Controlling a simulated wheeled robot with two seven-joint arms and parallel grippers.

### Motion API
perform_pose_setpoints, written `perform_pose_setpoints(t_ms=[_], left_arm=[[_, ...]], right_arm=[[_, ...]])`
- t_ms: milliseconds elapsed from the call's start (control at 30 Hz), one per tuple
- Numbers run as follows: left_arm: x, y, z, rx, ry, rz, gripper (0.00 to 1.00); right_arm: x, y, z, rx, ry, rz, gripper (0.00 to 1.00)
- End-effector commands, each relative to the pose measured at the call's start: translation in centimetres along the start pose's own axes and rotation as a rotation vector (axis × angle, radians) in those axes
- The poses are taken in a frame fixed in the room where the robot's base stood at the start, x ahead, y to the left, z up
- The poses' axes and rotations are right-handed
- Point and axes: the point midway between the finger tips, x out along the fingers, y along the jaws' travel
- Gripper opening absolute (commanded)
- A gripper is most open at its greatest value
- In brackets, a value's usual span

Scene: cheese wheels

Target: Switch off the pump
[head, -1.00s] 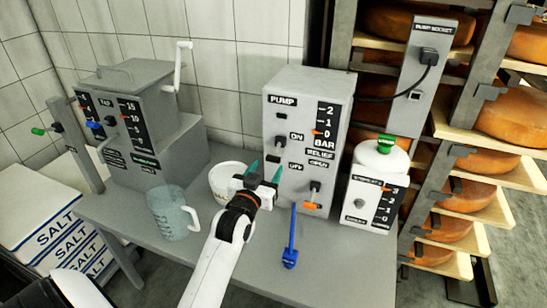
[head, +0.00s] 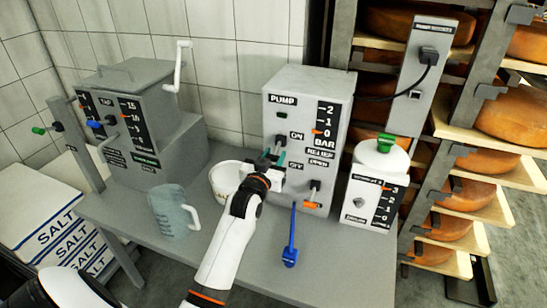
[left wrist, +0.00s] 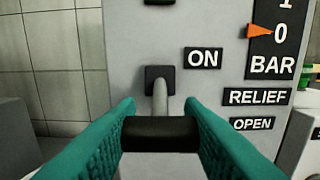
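The pump (head: 290,90) is a grey box on the table with ON and OFF labels and an orange pointer at 0 BAR. Its switch lever (left wrist: 160,133) has a grey stem and a black crosswise grip, coming from a dark plate beside the ON label. My left gripper (head: 273,158) is at the pump's front. In the left wrist view its teal fingers (left wrist: 160,125) meet both ends of the black grip with no clear gap, so it looks shut on it. In the head view the gripper partly hides the lever. My right gripper is not in view.
A relief lever (head: 315,188) is at the pump's lower right. A white canister (head: 378,190) is at the right, a grey machine (head: 140,120) at the left.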

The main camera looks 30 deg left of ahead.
Motion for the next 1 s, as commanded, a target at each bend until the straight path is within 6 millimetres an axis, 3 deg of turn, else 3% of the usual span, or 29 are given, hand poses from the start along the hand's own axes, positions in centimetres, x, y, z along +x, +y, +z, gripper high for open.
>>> perform_pose_setpoints(t_ms=[133,400,800,833,933,1000], left_arm=[[0.1,0.0,-0.5,0.000,-0.017,0.000,0.12],[0.4,0.0,-1.5,0.002,-0.162,0.000,0.12],[0.5,0.0,-1.1,0.001,-0.194,-0.001,0.12],[0.5,0.0,-1.1,0.001,-0.194,-0.001,0.38],[0.5,0.0,-1.1,0.001,-0.194,-0.001,0.54],[0.5,0.0,-1.1,0.001,-0.194,-0.001,0.56]], right_arm=[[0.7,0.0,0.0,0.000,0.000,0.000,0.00],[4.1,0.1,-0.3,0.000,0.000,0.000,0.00],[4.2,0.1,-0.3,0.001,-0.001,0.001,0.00],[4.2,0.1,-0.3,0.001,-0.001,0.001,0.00],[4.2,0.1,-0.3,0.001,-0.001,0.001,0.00],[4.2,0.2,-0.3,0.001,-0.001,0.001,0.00]])
